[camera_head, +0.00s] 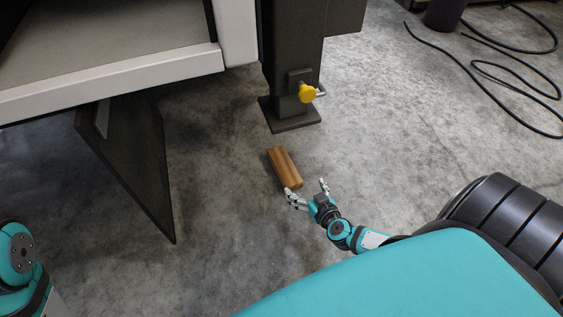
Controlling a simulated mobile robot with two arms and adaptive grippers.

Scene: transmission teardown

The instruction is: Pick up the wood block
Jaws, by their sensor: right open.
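The wood block (284,166) is a brown, oblong piece lying on the grey concrete floor, in the middle of the head view. My right gripper (308,189) is just beyond the block's near right end, with its fingers spread open. The left finger is at or very close to the block's near end; I cannot tell whether it touches. The right finger stands apart from the block, over bare floor. Nothing is between the fingers. Part of my left arm (18,262) shows at the lower left edge, but its gripper is out of the picture.
A dark steel post on a base plate (291,118), with a yellow knob (307,93), stands just behind the block. A bench (110,82) with a dark panel (130,160) below it is at left. Black cables (470,58) lie at upper right. Floor left of the block is clear.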

